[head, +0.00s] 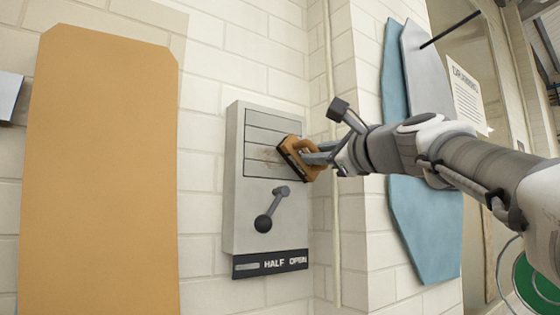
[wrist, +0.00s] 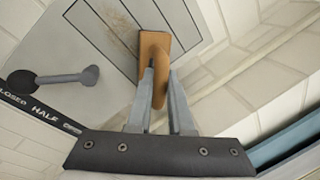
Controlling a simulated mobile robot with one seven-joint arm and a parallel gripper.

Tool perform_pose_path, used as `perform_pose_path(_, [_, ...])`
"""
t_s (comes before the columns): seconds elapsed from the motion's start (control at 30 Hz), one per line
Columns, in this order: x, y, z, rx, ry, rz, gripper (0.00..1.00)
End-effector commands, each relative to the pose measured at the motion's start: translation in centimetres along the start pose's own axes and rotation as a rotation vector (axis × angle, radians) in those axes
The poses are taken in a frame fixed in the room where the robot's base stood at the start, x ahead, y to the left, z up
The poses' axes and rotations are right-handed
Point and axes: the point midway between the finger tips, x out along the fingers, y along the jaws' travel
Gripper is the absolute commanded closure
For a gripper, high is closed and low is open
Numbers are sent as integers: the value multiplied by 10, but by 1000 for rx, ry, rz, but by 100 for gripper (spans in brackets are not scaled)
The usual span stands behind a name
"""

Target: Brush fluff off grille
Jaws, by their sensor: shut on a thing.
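The grille (head: 262,128) is a grey wall panel with dark horizontal slat lines; it also shows in the wrist view (wrist: 100,25). A patch of brownish fluff (head: 270,157) lies on its lower slats, left of the brush, and shows as a speckled smear in the wrist view (wrist: 122,25). My gripper (head: 318,158) is shut on the handle of an orange-brown brush (head: 296,150), also seen in the wrist view (wrist: 152,53). The brush's dark bristle side faces the grille at its right edge. Whether the bristles touch the slats, I cannot tell.
A thin vertical pipe (head: 331,230) runs at the wall corner right of the panel. Blue boards (head: 425,225) hang farther right.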

Motion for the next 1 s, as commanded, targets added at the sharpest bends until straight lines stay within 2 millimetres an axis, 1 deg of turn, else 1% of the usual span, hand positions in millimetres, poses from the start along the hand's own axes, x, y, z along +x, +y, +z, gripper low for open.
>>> perform_pose_path(0.03, [-1,3,4,0,-3,1,100])
perform_pose_path(0.3, [-3,18,22,1,-3,2,100])
perform_pose_path(0.57, [-4,24,29,0,-3,1,100])
perform_pose_path(0.83, [-5,39,47,0,-4,2,100])
perform_pose_path(1.0, [-6,44,52,-1,-2,3,100])
